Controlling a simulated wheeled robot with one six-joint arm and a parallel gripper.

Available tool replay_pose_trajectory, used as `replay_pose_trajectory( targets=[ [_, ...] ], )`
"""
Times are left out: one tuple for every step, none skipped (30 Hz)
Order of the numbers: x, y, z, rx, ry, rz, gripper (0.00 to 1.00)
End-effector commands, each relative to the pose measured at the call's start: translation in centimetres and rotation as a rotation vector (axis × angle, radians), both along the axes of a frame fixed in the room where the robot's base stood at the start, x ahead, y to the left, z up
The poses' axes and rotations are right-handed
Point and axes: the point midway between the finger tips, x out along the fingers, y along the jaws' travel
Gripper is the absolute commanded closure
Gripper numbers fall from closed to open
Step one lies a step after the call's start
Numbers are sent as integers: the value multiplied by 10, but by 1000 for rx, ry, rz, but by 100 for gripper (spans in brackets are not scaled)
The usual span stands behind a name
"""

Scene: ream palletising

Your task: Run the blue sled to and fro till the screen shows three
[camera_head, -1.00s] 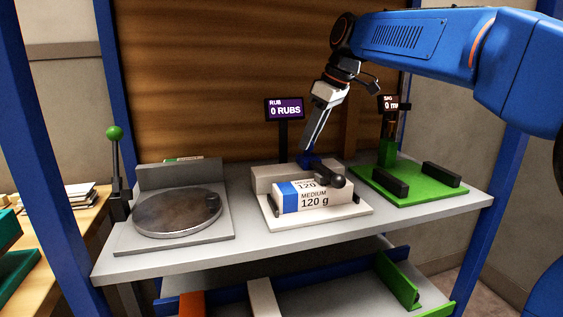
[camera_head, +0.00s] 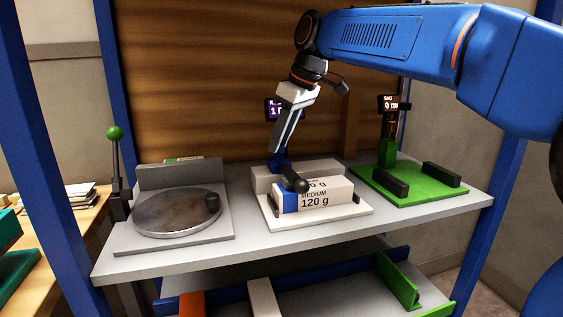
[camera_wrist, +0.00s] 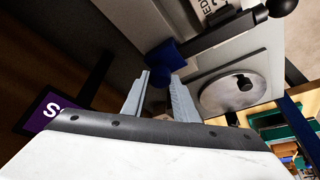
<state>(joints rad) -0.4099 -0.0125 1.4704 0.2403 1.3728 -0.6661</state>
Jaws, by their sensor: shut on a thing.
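The blue sled (camera_head: 277,163) is at the left part of the rubbing station, with a dark bar and round black knob (camera_head: 298,185) reaching forward over the white ream (camera_head: 326,200) marked MEDIUM 120 g. My gripper (camera_head: 281,149) comes down from above and is shut on the sled's blue part. In the wrist view my fingers (camera_wrist: 158,76) meet the blue sled (camera_wrist: 164,55). The purple screen (camera_head: 271,108) stands behind, partly covered by my gripper; a 1 shows on it. The ream sits on the white base (camera_head: 340,221).
At left is a grey plate with a round metal disc (camera_head: 178,212) and a green-knobbed lever (camera_head: 115,134). At right is a green stand (camera_head: 428,192) with black blocks and its own small screen (camera_head: 389,103). A lower shelf holds coloured rails.

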Motion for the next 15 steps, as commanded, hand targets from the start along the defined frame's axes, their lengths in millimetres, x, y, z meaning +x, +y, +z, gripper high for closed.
replay_pose_trajectory(
  targets=[
    [0, 2, 1, 2, -3, 0, 96],
    [0, 2, 1, 2, -3, -1, 96],
    [1, 1, 1, 2, -3, -1, 96],
    [0, 1, 1, 2, -3, -1, 96],
    [1, 1, 1, 2, -3, -1, 96],
    [1, 1, 1, 2, -3, -1, 96],
    [1, 1, 1, 2, -3, -2, 96],
    [1, 0, 1, 1, -4, -2, 96],
    [2, -2, 1, 1, -4, -2, 96],
    [2, -4, 1, 1, -4, -2, 96],
    [3, -6, 1, 1, -4, -3, 96],
    [4, -9, 1, 1, -4, -3, 96],
    [5, -12, 1, 1, -4, -4, 96],
    [5, -14, 1, 1, -4, -3, 96],
    [6, -17, 1, 1, -4, -3, 96]
  ],
)
